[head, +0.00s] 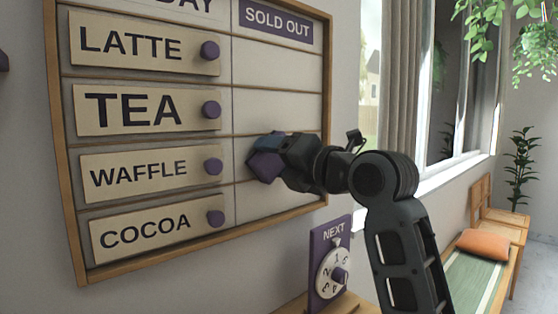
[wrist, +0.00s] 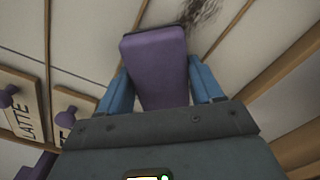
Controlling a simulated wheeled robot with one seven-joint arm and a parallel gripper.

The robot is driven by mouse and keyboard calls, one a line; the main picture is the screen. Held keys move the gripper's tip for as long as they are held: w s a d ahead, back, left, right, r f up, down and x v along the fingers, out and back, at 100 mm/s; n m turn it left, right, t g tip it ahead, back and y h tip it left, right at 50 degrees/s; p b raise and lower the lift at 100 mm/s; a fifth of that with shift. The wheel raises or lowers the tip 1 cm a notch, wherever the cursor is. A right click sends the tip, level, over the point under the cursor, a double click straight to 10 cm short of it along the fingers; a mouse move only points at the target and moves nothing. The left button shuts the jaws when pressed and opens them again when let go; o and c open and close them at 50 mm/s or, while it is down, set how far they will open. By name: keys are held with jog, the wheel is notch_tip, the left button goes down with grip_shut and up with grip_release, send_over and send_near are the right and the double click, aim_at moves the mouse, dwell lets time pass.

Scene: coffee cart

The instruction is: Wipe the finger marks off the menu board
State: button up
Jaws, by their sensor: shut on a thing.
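The menu board (head: 282,110) hangs on the wall, wood-framed, with plates for LATTE, TEA, WAFFLE and COCOA on its left side. My gripper (head: 280,148) is at the board's right column, around the WAFFLE row. It is shut on a purple block-shaped wiper (head: 263,166), which also shows between the blue fingers in the wrist view (wrist: 155,65). The wiper is at or close to the board face; I cannot tell whether it touches. A dark smudge of finger marks (wrist: 203,12) shows in the wrist view just beyond the wiper's end. I cannot make it out in the head view.
Purple knobs (head: 211,110) stick out from the plates. A SOLD OUT plate (head: 276,22) is at the board's upper right. A purple NEXT dial stand (head: 331,262) stands below the board. A window (head: 455,80) and a bench with an orange cushion (head: 484,244) are to the right.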

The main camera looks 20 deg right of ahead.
jog(key=shift+w+a, duration=0.15)
jog(key=shift+w, duration=0.15)
jog(key=shift+w+d+f+b, duration=0.1)
jog(key=shift+w+d+b, duration=0.1)
jog(key=shift+d+b, duration=0.35)
jog(key=shift+w+d+b, duration=0.15)
jog(key=shift+d+b, duration=0.05)
jog(key=shift+d, duration=0.6)
jog(key=w+d+b, duration=0.2)
jog(key=d+b, duration=0.2)
jog(key=d, duration=0.4)
jog(key=shift+w+b, duration=0.3)
jog(key=shift+w, duration=0.05)
jog(key=shift+w, duration=0.1)
jog(key=shift+s+a+b, duration=0.25)
jog(key=shift+s+a, duration=0.2)
jog(key=shift+a, duration=0.75)
jog(key=shift+s+a+b, duration=0.25)
jog(key=shift+s+a, duration=0.15)
jog(key=shift+a, duration=0.75)
jog(key=shift+s+a+b, duration=0.25)
jog(key=shift+s+a, duration=0.2)
jog(key=shift+a, duration=0.75)
jog(key=shift+s+a, duration=0.25)
jog(key=shift+a, duration=0.7)
jog(key=shift+s+a, duration=0.2)
jog(key=shift+a, duration=0.7)
